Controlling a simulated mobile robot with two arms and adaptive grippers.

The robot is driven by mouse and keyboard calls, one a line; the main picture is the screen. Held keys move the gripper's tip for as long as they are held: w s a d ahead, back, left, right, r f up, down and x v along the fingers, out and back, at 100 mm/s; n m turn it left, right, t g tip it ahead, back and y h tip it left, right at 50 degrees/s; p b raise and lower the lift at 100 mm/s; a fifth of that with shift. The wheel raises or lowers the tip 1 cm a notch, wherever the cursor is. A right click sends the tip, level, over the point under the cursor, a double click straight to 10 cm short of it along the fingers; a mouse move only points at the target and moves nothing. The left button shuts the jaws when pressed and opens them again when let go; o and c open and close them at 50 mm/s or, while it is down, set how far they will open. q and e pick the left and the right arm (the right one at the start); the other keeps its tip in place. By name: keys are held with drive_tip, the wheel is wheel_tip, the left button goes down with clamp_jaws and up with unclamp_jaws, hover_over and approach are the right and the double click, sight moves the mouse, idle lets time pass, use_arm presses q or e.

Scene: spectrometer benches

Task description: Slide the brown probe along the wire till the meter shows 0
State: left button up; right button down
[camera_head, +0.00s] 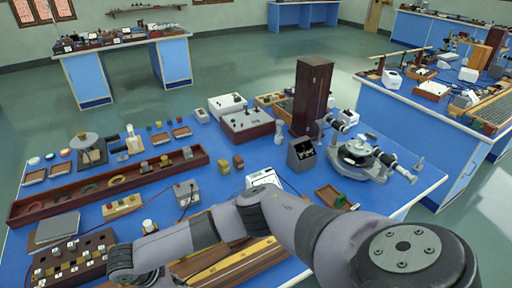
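A wooden board with a yellow rule strip (228,262) lies at the near edge of the blue bench, partly covered by my arm. The wire on it is too fine to make out. I cannot pick out the brown probe. A dark box with a sloped face (301,154) stands behind the board and may be the meter. A small white box (263,178) lies nearer, partly behind my arm. No reading is legible on either. One arm of mine comes in from the lower right and bends left across the board. Neither gripper shows.
A long brown tray (40,210) with rings and blocks runs along the bench's left. A grey box with a lead (186,193) stands near the board. A tall brown cabinet (312,95) and a spectrometer (358,155) stand to the right. Another blue bench (415,125) is beyond.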

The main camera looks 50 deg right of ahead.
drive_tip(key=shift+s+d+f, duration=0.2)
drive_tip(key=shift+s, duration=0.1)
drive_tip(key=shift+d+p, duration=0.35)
drive_tip(key=shift+p, duration=0.1)
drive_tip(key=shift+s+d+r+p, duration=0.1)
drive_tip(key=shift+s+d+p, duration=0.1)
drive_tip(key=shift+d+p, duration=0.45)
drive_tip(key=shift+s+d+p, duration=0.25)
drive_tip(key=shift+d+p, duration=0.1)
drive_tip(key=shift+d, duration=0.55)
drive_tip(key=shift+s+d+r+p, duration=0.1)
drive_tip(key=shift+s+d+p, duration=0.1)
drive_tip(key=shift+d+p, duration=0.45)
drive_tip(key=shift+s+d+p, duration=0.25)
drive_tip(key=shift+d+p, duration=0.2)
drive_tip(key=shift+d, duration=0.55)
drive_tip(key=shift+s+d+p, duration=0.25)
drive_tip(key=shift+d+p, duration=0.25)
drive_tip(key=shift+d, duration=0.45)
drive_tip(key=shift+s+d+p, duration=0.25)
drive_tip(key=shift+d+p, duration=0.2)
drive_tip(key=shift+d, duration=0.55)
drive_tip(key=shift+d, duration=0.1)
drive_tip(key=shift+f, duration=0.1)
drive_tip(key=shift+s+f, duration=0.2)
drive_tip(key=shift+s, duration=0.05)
idle(1.7)
